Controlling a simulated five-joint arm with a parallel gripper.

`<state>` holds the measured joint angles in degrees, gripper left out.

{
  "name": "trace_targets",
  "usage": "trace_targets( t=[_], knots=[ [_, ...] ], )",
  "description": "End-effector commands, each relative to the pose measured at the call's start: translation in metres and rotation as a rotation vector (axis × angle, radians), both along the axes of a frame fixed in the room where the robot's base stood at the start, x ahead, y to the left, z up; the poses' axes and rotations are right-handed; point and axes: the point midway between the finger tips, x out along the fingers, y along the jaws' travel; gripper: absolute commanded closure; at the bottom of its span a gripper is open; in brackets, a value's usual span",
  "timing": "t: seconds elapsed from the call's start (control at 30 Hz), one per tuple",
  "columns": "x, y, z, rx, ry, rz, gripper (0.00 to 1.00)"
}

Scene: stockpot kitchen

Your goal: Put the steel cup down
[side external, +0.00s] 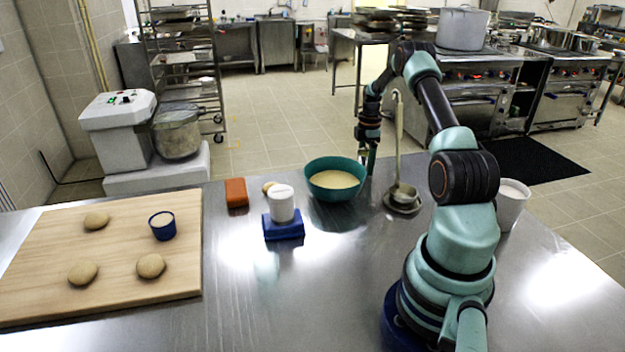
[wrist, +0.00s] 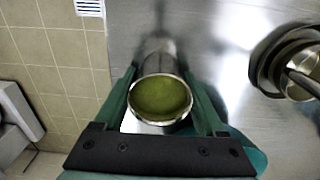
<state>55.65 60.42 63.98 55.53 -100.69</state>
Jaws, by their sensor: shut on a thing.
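The steel cup (wrist: 133,127) is in the wrist view, a round metal cup with olive-green contents, seen from above. My gripper (wrist: 160,98) is shut on it, with one teal finger on each side of its wall. In the side view my gripper (side external: 368,155) points down near the far edge of the steel table, just right of the teal bowl (side external: 318,191). The cup is small and hard to make out there. I cannot tell whether its base touches the table.
A ladle (side external: 398,140) stands in a dark holder (side external: 402,207) right of my gripper. The bowl holds pale liquid. A white jar (side external: 281,204) sits on a blue scale (side external: 284,230), beside an orange block (side external: 236,192). The wooden board (side external: 110,296) is left. The front middle of the table is clear.

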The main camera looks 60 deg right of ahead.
Motion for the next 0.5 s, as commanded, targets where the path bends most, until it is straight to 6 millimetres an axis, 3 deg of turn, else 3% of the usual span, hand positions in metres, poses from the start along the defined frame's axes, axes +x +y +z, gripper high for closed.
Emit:
trace_targets(
  t=[0.1, 0.13, 0.17, 0.2, 0.5],
  knots=[
    [0.0001, -0.0001, -0.0032, 0.0, 0.0, 0.0, 0.95],
    [-0.0001, 0.0001, -0.0031, 0.001, 0.001, 0.0, 0.16],
    [-0.0001, 0.0001, -0.003, 0.001, 0.001, 0.0, 0.05],
    [-0.0001, 0.0001, -0.0029, 0.001, 0.001, 0.0, 0.0],
    [0.0001, -0.0001, 0.0021, -0.001, -0.001, 0.0, 0.0]
  ],
)
